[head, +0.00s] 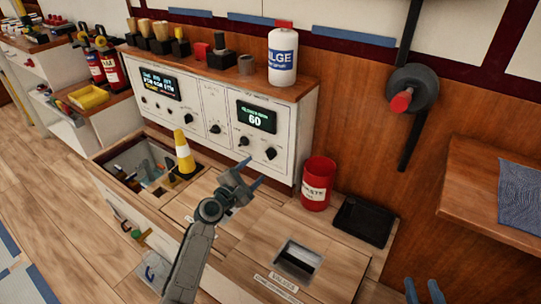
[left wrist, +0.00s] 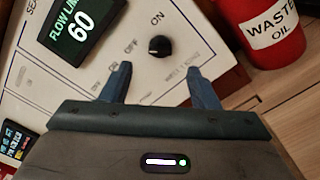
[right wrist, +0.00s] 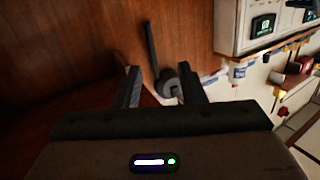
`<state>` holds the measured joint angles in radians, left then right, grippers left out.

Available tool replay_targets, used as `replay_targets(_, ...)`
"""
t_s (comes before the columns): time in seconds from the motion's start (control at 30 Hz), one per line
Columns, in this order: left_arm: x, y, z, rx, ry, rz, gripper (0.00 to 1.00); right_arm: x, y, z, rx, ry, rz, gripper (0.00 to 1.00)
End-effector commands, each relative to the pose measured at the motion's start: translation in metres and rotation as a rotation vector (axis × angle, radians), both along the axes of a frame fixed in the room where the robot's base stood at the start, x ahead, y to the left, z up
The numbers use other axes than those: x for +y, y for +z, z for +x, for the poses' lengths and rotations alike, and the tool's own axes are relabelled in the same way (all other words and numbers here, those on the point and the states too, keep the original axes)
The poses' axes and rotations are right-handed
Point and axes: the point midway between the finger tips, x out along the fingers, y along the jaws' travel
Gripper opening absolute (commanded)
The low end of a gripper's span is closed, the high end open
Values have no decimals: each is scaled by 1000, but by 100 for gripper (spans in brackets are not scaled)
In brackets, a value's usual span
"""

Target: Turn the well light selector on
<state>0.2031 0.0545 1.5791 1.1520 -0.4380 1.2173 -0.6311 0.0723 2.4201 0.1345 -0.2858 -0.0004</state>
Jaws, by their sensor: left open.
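A white control panel (head: 228,125) stands against the wooden wall. A black rotary knob (head: 271,153) sits at its lower right, and the knob also shows in the left wrist view (left wrist: 159,45) with OFF and ON marks around it. The small label below it is too blurred to read, and I cannot tell which mark the knob points to. My left gripper (head: 246,183) is open and empty in front of the panel; in the left wrist view its fingers (left wrist: 161,82) are apart, with the knob beyond the gap. My right gripper (head: 424,291) is open and empty at the lower right.
A red waste oil can (head: 317,183) stands right of the panel, beside a black tray (head: 363,220). A yellow-and-white cone (head: 183,152) stands left, by an open compartment. A white bilge bottle (head: 283,55) stands on top. A red-knobbed wall switch (head: 402,101) is at the right.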

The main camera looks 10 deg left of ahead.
Motion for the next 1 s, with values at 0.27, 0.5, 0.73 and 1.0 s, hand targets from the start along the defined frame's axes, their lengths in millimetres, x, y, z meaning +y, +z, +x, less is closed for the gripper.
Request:
replay_targets(0.27,-21,-1,51,-2,-2,1,55,-4,51,12,-285,-14,-18,36)
replay_targets(0.5,-31,0,75,-2,-1,3,55,-5,85,10,-472,-20,-31,36)
replay_targets(0.73,-34,0,81,-1,-1,4,55,-5,96,8,-526,-22,-32,36)
replay_targets(1.0,-34,0,80,-1,-1,4,39,-5,96,8,-525,-22,-33,36)
